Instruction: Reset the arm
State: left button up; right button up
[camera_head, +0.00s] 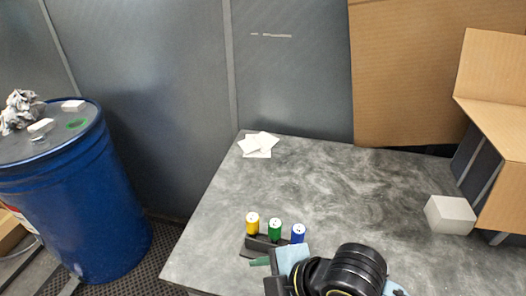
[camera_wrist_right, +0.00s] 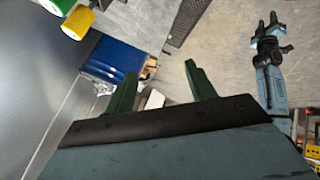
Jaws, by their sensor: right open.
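My right arm comes in at the bottom of the head view, and its dark gripper (camera_head: 256,254) is low in front of three small coloured cylinders, partly hidden by the arm. In the right wrist view, the two green fingers of this gripper (camera_wrist_right: 161,70) stand wide apart with nothing between them. My left arm shows in the right wrist view at the upper right, with its gripper (camera_wrist_right: 267,22) held away from the table. Its two small fingers look apart and empty. The left arm is not in the head view.
Yellow (camera_head: 252,223), green (camera_head: 275,230) and blue (camera_head: 298,234) cylinders stand close to my right gripper on the grey table (camera_head: 340,190). A blue drum (camera_head: 85,215) stands left.

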jog(key=s+d+f+m+h, duration=0.2)
jog(key=s+d+f+m, duration=0.1)
jog(key=d+m, duration=0.4)
jog(key=s+d+f+m+h, duration=0.3)
jog(key=d+m, duration=0.3)
jog(key=d, duration=0.2)
jog(key=s+d+f+m+h, duration=0.2)
jog(key=s+d+f+m, duration=0.15)
jog(key=d+m, duration=0.35)
notch_tip(320, 180, down, 26)
jog(key=g+b, duration=0.2)
jog(key=b, duration=0.1)
jog(key=s+d+f+b, duration=0.2)
jog(key=s+f, duration=1.4)
jog(key=f, duration=0.2)
jog(key=shift+s+d+f+n+g, duration=0.25)
jog(key=shift+s+f+n+g, duration=0.05)
jog(key=shift+s+f+g, duration=0.1)
jog(key=shift+s+d+f, duration=0.1)
jog(key=shift+s+f, duration=0.1)
jog(key=shift+s, duration=0.3)
jog(key=shift+c, duration=1.6)
jog(key=shift+s, duration=0.1)
jog(key=shift+c, duration=0.4)
